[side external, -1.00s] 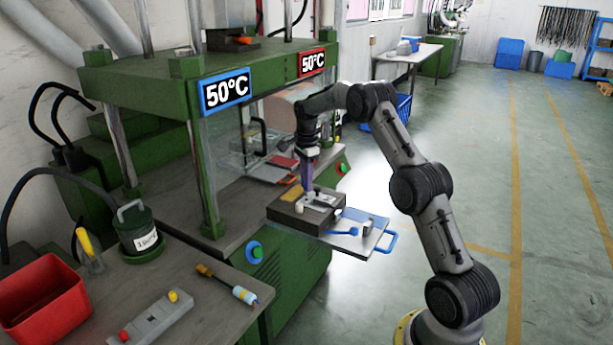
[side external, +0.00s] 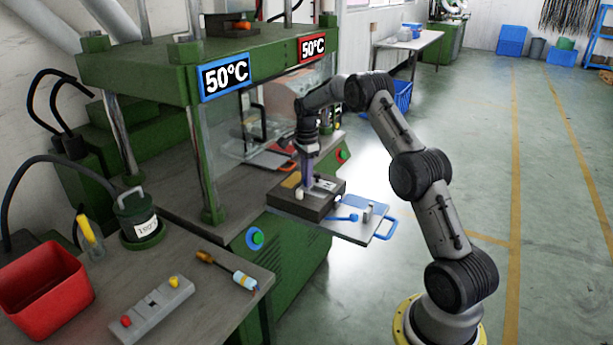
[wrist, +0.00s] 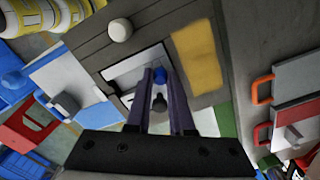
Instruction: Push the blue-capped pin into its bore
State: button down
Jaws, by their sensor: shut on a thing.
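The blue-capped pin shows in the wrist view as a blue cap (wrist: 160,77) between the fingertips of my gripper (wrist: 160,82). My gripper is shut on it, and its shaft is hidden. In the side view my gripper (side external: 308,184) points down at the top of the dark mould block (side external: 283,203). The mould's pale inner plate (wrist: 125,75) lies just under the fingertips. The bore is hidden, and I cannot tell how deep the pin sits. A dark grey rounded part (wrist: 158,102) shows between the fingers.
A white knob (wrist: 119,30) and a yellow patch (wrist: 197,57) are on the mould top. A grey holder (side external: 155,309) with yellow and red caps lies on the front bench. Press columns (side external: 205,165) stand left.

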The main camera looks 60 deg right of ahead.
jog(key=c, duration=0.7)
grip_release()
jog(key=shift+r, duration=0.1)
notch_tip(320, 180, up, 14)
jog(key=shift+f, duration=0.15)
